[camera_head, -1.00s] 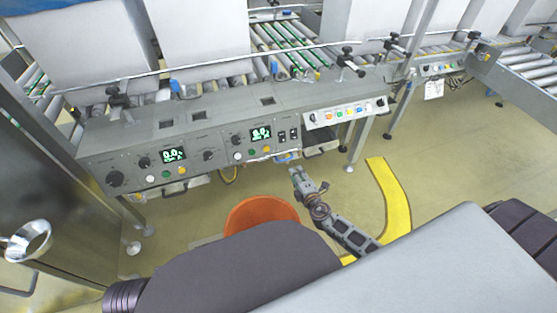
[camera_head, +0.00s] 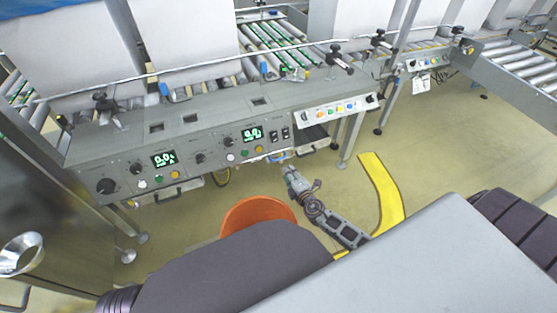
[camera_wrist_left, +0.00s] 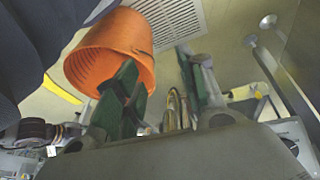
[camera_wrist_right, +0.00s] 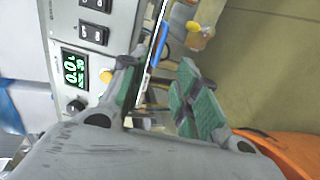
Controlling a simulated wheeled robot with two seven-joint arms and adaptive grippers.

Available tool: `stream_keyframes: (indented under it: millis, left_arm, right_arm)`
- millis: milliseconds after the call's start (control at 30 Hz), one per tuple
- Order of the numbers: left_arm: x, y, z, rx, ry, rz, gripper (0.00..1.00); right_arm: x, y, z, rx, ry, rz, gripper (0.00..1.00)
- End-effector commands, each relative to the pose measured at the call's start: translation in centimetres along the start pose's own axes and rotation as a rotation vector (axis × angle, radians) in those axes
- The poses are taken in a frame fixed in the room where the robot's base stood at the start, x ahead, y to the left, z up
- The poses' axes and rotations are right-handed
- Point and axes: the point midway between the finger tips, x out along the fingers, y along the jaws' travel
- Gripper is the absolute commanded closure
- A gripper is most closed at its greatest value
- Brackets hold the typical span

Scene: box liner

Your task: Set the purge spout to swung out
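What looks like the purge spout (camera_head: 277,156), a small fitting with blue and orange parts, sits under the front edge of the grey control panel in the head view. The right wrist view shows a yellow-tipped fitting (camera_wrist_right: 199,37) with a blue part beside the panel edge; I cannot tell for sure that it is the spout, nor its swing position. My right gripper (camera_head: 287,169) is just below and in front of the panel. In the right wrist view its green-padded fingers (camera_wrist_right: 160,92) are apart, with nothing clearly held. My left gripper (camera_wrist_left: 165,85) is open and empty, outside the head view.
An orange bucket (camera_head: 257,211) stands on the floor below the panel, near my right gripper. The control panel (camera_head: 130,175) has displays, knobs and buttons. A steel funnel (camera_head: 20,252) is at the left. Floor to the right, around the yellow stripe (camera_head: 385,190), is clear.

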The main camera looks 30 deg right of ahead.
Motion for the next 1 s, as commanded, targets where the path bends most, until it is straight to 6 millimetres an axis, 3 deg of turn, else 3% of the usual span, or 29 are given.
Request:
stream_keyframes:
  millis: [1000]
  left_arm:
    - [3.1, 0.4, 0.3, -0.012, 0.05, 0.031, 0.6]
  right_arm:
    - [8.5, -0.1, 0.0, 0.0, 0.0, 0.0, 0.69]
